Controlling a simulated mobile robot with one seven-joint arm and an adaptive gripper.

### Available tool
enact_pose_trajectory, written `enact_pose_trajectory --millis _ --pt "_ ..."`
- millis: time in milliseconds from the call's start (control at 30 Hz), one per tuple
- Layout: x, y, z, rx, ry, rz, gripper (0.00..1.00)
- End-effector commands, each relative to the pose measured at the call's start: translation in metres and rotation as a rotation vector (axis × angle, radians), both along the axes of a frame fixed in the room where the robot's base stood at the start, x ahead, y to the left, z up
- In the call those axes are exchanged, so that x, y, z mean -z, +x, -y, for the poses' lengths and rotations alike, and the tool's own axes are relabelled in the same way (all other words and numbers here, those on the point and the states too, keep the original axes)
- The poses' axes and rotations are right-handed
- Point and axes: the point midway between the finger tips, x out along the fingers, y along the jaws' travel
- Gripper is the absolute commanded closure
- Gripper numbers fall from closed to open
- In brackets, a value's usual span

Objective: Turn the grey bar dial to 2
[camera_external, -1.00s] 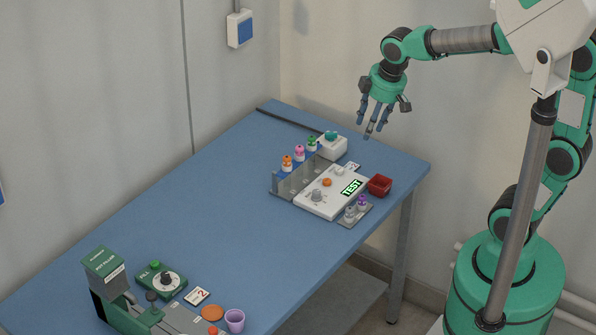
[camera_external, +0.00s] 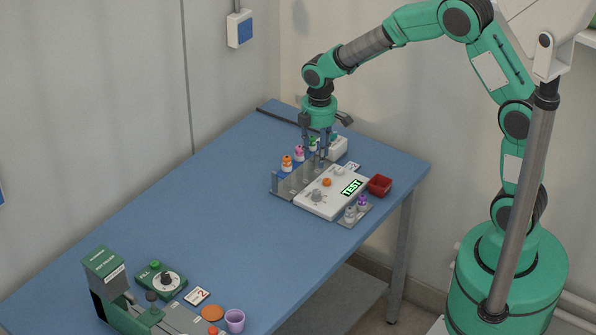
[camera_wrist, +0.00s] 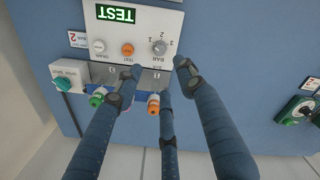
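The grey bar dial (camera_external: 317,195) is on the white test panel (camera_external: 340,205), towards the panel's near left. In the wrist view the dial (camera_wrist: 160,47) sits by the printed word BAR, with small numbers around it. I cannot tell surely which number it points to. An orange button (camera_wrist: 127,49) and a white button labelled DRAIN (camera_wrist: 98,46) are beside it. My gripper (camera_external: 322,154) points down above the back of the panel, near the bottle row. In the wrist view my gripper (camera_wrist: 157,80) has its three fingers spread with nothing between them; one fingertip is near the dial's side in the picture.
A red bin (camera_external: 380,186) and two small bottles flank the panel. The table's middle (camera_external: 225,220) is clear.

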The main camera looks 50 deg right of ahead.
Motion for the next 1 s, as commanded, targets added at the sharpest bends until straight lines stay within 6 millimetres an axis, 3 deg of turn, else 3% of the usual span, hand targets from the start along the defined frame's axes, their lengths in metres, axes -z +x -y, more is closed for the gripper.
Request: enact_pose_trajectory --millis 567,767,1000 --pt "0.007 0.001 0.000 -0.005 0.000 -0.003 0.61" --pt "0.024 0.001 0.000 -0.005 -0.001 -0.004 0.61" --pt "0.058 0.002 0.001 -0.005 -0.001 -0.004 0.61"
